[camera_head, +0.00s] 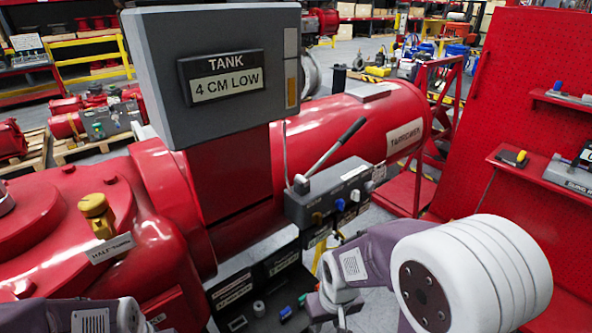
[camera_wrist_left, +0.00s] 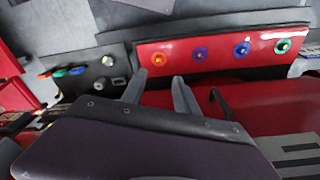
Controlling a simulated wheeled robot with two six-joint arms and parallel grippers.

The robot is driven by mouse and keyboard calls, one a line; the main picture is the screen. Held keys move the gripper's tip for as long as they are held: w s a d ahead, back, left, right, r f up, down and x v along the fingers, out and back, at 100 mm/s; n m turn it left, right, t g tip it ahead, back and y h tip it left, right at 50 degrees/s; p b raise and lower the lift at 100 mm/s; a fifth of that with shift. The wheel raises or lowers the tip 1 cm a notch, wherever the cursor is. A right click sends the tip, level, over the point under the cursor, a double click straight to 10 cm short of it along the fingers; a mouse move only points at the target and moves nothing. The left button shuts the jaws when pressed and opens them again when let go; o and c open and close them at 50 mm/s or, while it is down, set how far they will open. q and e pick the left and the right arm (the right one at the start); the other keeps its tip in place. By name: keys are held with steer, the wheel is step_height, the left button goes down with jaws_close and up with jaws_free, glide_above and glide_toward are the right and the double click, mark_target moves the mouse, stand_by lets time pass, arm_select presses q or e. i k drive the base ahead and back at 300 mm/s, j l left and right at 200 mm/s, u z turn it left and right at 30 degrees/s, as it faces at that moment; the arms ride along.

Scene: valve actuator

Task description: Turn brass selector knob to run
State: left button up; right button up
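A small brass-coloured knob (camera_head: 317,217) is on the front of a grey block (camera_head: 328,192) with a black-handled lever, left of a blue knob (camera_head: 340,205) and a pale knob. Its setting is too small to read. My right gripper (camera_head: 337,302) is low in the head view, below and apart from this block; its finger gap cannot be made out. My left gripper (camera_wrist_left: 158,90) has its two fingers apart with nothing between them in the left wrist view. Only part of my left arm shows at the lower left of the head view.
A grey sign box (camera_head: 222,85) reading "TANK 4 CM LOW" stands over the red tank (camera_head: 350,125). A yellow knob (camera_head: 97,212) is near a "HALF TURN" label. A red strip (camera_wrist_left: 220,48) with several coloured rings lies beyond the left fingers. A red pegboard (camera_head: 535,130) is at right.

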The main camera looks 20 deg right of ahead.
mark_target(317, 217)
steer(key=l+u, duration=0.15)
steer(key=l, duration=1.45)
